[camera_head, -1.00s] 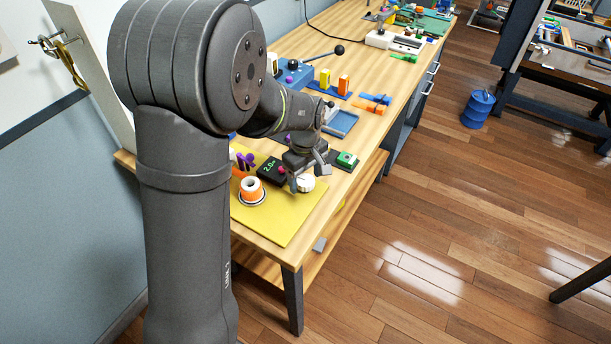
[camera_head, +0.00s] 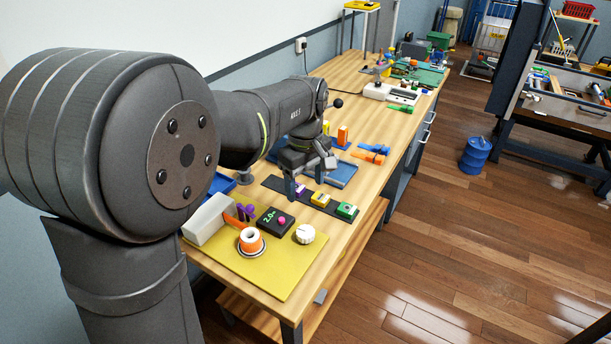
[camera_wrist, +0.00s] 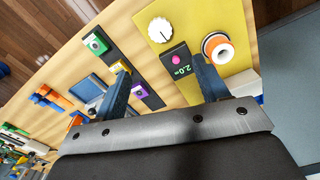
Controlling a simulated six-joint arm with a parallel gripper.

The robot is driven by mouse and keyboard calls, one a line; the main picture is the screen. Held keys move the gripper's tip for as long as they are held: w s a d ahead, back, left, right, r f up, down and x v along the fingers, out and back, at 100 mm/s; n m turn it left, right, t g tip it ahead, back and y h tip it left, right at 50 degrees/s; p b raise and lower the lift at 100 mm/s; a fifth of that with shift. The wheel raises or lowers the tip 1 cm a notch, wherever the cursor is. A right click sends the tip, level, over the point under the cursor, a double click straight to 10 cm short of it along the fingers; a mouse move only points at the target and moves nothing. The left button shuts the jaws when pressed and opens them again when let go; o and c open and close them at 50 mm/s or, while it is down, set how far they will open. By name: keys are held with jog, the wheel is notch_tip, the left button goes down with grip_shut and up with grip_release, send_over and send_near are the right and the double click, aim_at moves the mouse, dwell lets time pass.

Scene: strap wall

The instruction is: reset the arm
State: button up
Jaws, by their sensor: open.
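My arm reaches from the left over the workbench (camera_head: 318,262). My gripper (camera_head: 311,190) is above the bench, over the dark strip that holds coloured blocks, just behind the yellow mat (camera_head: 268,280). In the wrist view my gripper (camera_wrist: 160,92) shows two blue-grey fingers spread wide apart with nothing held between them. The black box with a 2.0 readout and pink button (camera_wrist: 179,68) lies below, near one finger. A purple block (camera_wrist: 139,89) and a yellow block (camera_wrist: 119,68) lie near the other finger.
On the mat are a white dial (camera_head: 305,234), an orange-and-white roll (camera_head: 251,241) and a white block (camera_head: 210,219). A green block (camera_head: 347,210) sits near the bench's right edge. Blue and orange clamps (camera_head: 372,153) lie farther back. A blue barrel (camera_head: 475,155) stands on the floor.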

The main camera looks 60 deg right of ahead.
aim_at(306, 231)
jog(key=shift+r, duration=0.85)
notch_tip(306, 231, down, 18)
jog(key=shift+r, duration=0.2)
dwell(0.3)
jog(key=shift+r, duration=0.1)
